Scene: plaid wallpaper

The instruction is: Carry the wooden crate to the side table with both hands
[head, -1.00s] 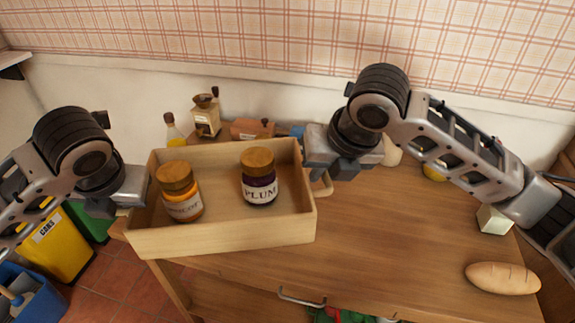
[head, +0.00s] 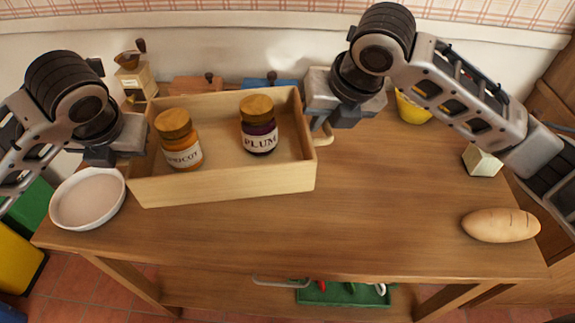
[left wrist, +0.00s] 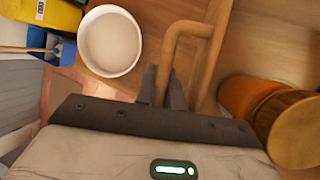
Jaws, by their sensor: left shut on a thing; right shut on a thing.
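The wooden crate (head: 225,186) is held level over the wooden table, in the upper left of the head view. Inside it stand an apricot jar (head: 179,140) on the left and a plum jar (head: 259,125) on the right, both upright with wooden lids. My left gripper (head: 134,155) is shut on the crate's left handle, which shows as a wooden bar in the left wrist view (left wrist: 190,28). My right gripper (head: 322,122) is shut on the right handle. I cannot tell whether the crate's underside touches the tabletop.
A white bowl (head: 88,198) sits at the table's left end, close to the crate. A grinder (head: 135,76) stands behind. A bread loaf (head: 500,225), a pale block (head: 482,160) and a yellow bowl (head: 411,108) are to the right. The table's front middle (head: 350,225) is clear.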

